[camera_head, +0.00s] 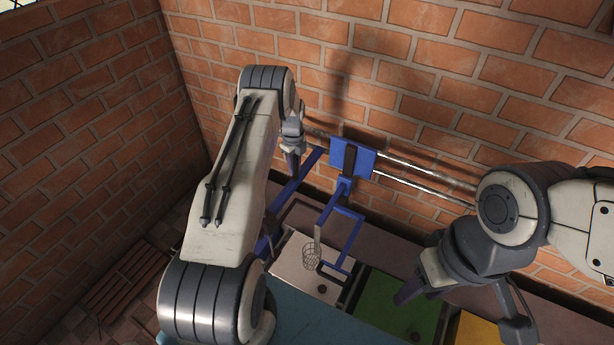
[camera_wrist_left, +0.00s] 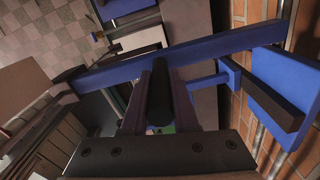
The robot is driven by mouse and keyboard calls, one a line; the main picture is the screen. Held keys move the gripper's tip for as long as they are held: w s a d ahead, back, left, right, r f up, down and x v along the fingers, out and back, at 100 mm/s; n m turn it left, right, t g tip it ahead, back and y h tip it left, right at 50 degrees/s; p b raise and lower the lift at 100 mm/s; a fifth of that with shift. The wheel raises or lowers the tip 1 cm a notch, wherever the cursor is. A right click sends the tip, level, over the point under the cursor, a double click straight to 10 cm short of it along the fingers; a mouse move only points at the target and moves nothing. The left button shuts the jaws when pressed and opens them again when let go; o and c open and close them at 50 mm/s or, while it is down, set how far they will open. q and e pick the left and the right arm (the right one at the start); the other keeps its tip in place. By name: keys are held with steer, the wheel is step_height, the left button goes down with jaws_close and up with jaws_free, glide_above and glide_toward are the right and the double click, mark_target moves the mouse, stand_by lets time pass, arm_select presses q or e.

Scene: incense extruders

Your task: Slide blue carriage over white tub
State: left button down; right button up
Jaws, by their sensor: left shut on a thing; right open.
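The blue carriage (camera_head: 366,160) sits on two metal rails along the brick wall, with blue bars reaching down from it. Its blue plate also shows at the right of the left wrist view (camera_wrist_left: 278,84). The white tub (camera_head: 288,262) is below, partly behind the blue bars and my left arm. My left gripper (camera_head: 293,170) is beside the carriage, to its left. In the left wrist view it is shut on a dark handle (camera_wrist_left: 159,95) at a blue bar (camera_wrist_left: 205,46). My right gripper (camera_head: 460,312) is open and empty, at the lower right.
Bare rails (camera_head: 425,178) run right from the carriage. The brick wall is close behind.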

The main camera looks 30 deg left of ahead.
arm_select(q)
steer(key=c, duration=0.7)
jaws_free()
step_height(320, 180, up, 9)
steer(key=shift+b, duration=0.65)
steer(key=shift+r, duration=0.75)
